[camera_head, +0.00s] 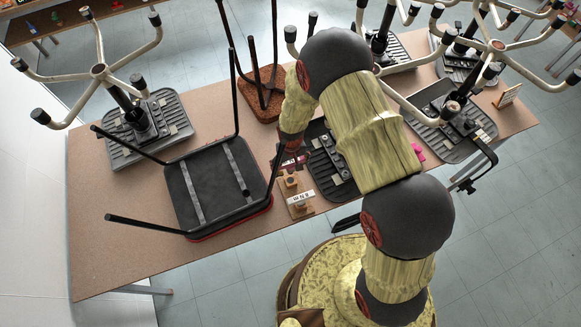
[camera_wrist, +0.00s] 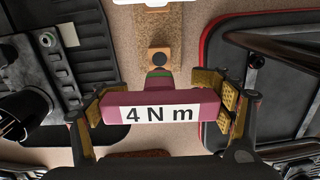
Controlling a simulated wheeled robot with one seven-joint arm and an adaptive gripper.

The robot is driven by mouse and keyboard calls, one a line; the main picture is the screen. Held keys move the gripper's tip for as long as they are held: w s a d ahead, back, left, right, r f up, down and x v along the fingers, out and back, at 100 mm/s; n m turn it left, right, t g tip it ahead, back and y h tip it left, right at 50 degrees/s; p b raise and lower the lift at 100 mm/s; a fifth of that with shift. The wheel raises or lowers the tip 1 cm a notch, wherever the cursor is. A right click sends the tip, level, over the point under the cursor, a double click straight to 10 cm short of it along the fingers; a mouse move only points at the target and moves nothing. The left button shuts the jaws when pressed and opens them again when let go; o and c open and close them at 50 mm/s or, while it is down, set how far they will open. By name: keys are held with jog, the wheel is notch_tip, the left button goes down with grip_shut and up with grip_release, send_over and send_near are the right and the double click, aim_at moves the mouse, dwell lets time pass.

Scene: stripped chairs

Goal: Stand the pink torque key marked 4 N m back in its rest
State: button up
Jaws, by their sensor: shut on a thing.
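The pink torque key (camera_wrist: 150,112), with a white label reading "4 N m", lies crosswise between the fingers of my gripper (camera_wrist: 160,105) in the wrist view. My gripper is shut on its handle from both sides. Its stem with a green band points toward a wooden block with a dark hole (camera_wrist: 160,58). I cannot tell whether the stem touches the block. In the head view the key (camera_head: 291,162) shows as a small pink piece under my gripper (camera_head: 290,150), just behind the wooden rest (camera_head: 298,207), which bears a white label.
An upturned black chair seat (camera_head: 215,185) with legs sticking up lies left of the rest. A black ribbed chair plate (camera_head: 335,185) lies close on its right. Another pink piece (camera_head: 417,152) is beyond my arm. Bare board (camera_head: 115,240) shows at the front left.

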jog(key=shift+f+b, duration=2.15)
jog(key=shift+f, duration=0.75)
jog(key=shift+f+b, duration=0.3)
jog(key=shift+b, duration=0.2)
jog(key=shift+f+b, duration=0.3)
jog(key=shift+f+b, duration=1.05)
jog(key=shift+f, duration=0.3)
jog(key=o, duration=2.3)
notch_tip(320, 180, up, 12)
